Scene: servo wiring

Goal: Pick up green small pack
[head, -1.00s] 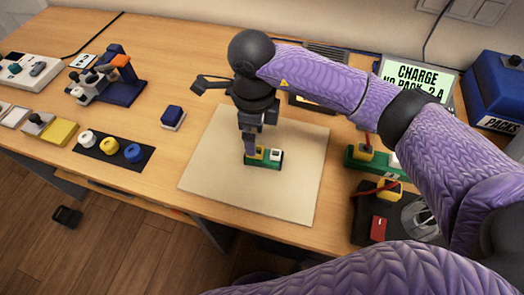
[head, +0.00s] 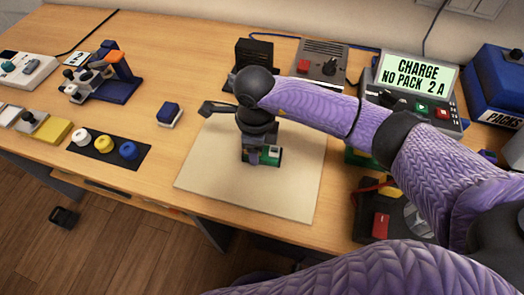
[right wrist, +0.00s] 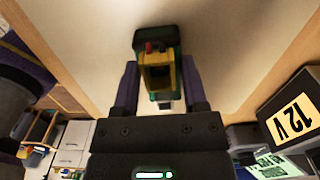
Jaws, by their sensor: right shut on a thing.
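The green small pack (head: 274,157) is on or just above the pale square mat (head: 225,190); I cannot tell whether it touches. My right gripper (head: 258,158) comes down over it and hides much of it in the head view. In the right wrist view the pack (right wrist: 158,72), green with a yellow part and red and black bits at one end, sits between the two fingers of my right gripper (right wrist: 158,85), which are shut on it. My left gripper is not in view.
A charger (head: 415,85) at the back right reads "CHARGE NO PACK 2 A". Another green thing (head: 360,158) is partly hidden under my right arm. A blue box (head: 492,80) stands at far right. A black strip with knobs (head: 105,148) and a blue block (head: 169,112) lie left of the mat.

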